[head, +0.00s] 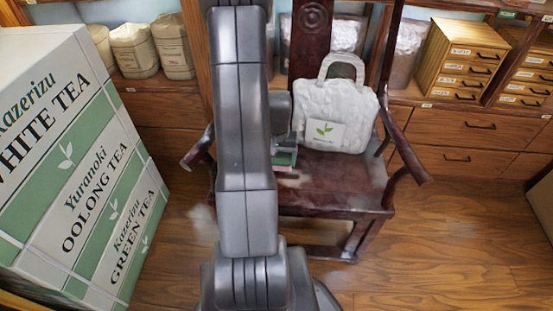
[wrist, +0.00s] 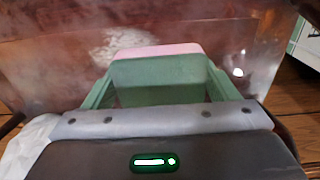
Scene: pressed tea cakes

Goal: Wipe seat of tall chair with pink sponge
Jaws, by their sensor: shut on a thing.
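The tall chair is dark reddish wood, and its seat (head: 335,185) faces up in front of me. In the wrist view the glossy seat (wrist: 205,28) fills the upper part, with whitish smudges on it. My gripper (wrist: 158,78) is shut on the pink sponge (wrist: 157,50), whose pink face points to the seat and whose green side faces the camera. In the head view my gripper (head: 284,158) is low over the left part of the seat, mostly hidden by my arm. The sponge is at or just above the seat; I cannot tell whether it touches.
A white bag (head: 335,110) with a leaf label stands on the seat at the back right of the gripper. The chair's armrest (head: 408,170) curves up at the right. A large tea box (head: 70,160) stands at the left. Wooden drawers (head: 460,140) line the back.

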